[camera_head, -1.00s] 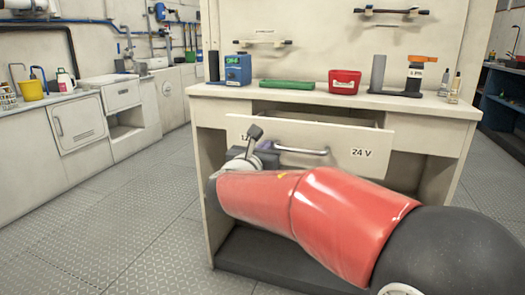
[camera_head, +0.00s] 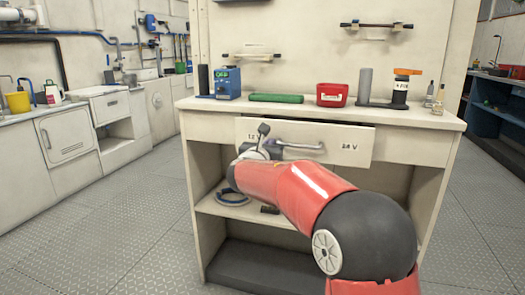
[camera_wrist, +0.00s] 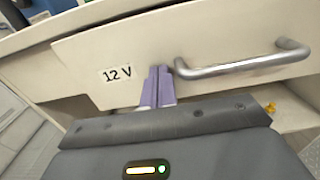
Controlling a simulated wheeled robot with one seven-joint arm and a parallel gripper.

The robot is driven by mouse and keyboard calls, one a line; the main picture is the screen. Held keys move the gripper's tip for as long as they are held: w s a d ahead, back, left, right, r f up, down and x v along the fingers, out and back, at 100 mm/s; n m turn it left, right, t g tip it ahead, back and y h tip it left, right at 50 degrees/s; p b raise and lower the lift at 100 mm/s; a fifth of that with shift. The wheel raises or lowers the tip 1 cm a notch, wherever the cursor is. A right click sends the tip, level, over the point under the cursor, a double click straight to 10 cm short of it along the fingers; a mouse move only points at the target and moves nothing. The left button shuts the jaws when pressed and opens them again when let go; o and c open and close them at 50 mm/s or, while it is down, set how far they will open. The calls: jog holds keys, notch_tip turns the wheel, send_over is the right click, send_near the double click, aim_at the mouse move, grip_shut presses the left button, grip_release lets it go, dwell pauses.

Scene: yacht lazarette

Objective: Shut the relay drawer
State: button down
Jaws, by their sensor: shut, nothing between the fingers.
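The relay drawer (camera_head: 330,138) has a cream front with a silver bar handle and the labels "12 V" and "24 V". A narrow dark gap shows above its front in the head view, so it stands slightly out from the bench. In the wrist view the drawer front (camera_wrist: 140,60) fills the upper part, with the handle (camera_wrist: 240,66) at right. My gripper (camera_wrist: 159,70) is shut and empty. Its purple fingertips are at the drawer front, between the "12 V" label and the handle's left end. They look in contact, but I cannot be sure. My wrist hides part of the drawer front in the head view.
A coiled blue item (camera_head: 232,196) lies on the shelf below. Open floor lies left of the bench.

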aim_at(274, 137)
jog(key=x, duration=0.4)
jog(key=shift+w+p, duration=0.3)
jog(key=shift+p, duration=0.1)
jog(key=shift+w+d+r, duration=0.1)
jog(key=shift+d+r, duration=0.05)
jog(key=shift+r, duration=0.1)
